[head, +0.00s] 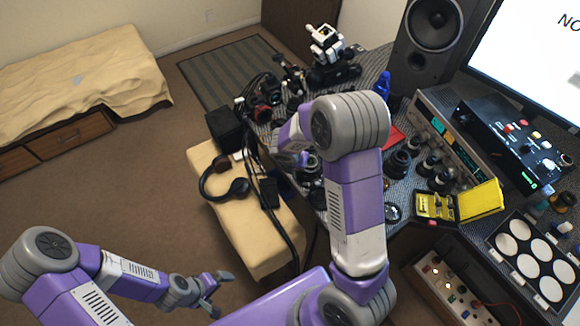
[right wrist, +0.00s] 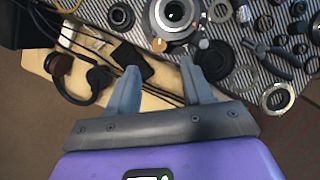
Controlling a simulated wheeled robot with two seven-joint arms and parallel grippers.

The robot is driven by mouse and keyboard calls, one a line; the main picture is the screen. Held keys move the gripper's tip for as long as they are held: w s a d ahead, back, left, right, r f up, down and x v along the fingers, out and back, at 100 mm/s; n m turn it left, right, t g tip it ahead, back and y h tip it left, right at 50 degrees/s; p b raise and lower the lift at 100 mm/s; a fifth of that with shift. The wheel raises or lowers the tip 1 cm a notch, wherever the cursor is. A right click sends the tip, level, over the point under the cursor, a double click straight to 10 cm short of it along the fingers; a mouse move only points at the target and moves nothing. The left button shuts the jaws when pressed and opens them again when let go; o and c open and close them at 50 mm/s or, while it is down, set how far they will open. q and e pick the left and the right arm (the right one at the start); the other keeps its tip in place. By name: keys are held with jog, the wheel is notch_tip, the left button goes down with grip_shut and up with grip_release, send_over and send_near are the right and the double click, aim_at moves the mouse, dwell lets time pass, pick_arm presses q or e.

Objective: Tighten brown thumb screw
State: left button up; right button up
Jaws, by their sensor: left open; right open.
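In the right wrist view, a round metal-ringed lens part (right wrist: 172,17) sits on the striped mat at the top. A small brown knob (right wrist: 158,45) at its lower left edge looks like the brown thumb screw; it is too small to see how far it is screwed in. My right gripper (right wrist: 160,66) is open and empty, its fingertips apart just below the knob in the picture. In the head view the right arm hides that gripper and the lens part. My left gripper (head: 222,293) is open and empty over the floor, far from the table.
The striped table holds several lenses (head: 398,163), a yellow tool case (head: 480,200) and a black-and-white parts tray (head: 520,258). Headphones (head: 225,182) lie on a beige bench (head: 262,240) beside the table, with cables close by. A ring (right wrist: 278,97) lies right of my right gripper.

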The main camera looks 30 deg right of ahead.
jog(key=b+x, duration=0.1)
jog(key=x, duration=0.6)
jog(key=shift+b, duration=0.3)
jog(key=shift+r, duration=0.1)
grip_shut()
